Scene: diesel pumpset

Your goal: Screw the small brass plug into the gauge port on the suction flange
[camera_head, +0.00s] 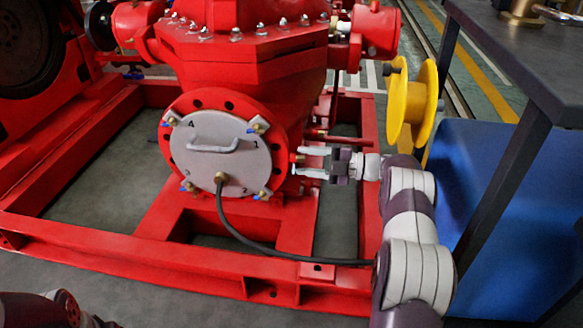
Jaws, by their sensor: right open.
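The suction flange (286,143) is a red ring on the pump, covered by a round grey plate with a handle, held by clamps at its edge. My right gripper (300,161) is at the right side of the flange, reaching in from the right. Its two pale fingers are apart, one above the other, with their tips close to the flange rim. A tiny brass-coloured spot shows between the fingertips at the rim. I cannot tell whether it is the brass plug, or whether it is touched. The gauge port cannot be made out clearly. My left gripper is not in view.
A black hose (250,243) runs from the plate's lower fitting across the red base frame (150,254). A yellow reel (412,103) stands behind my right arm. A dark table (520,62) and a blue bin (490,190) are at the right.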

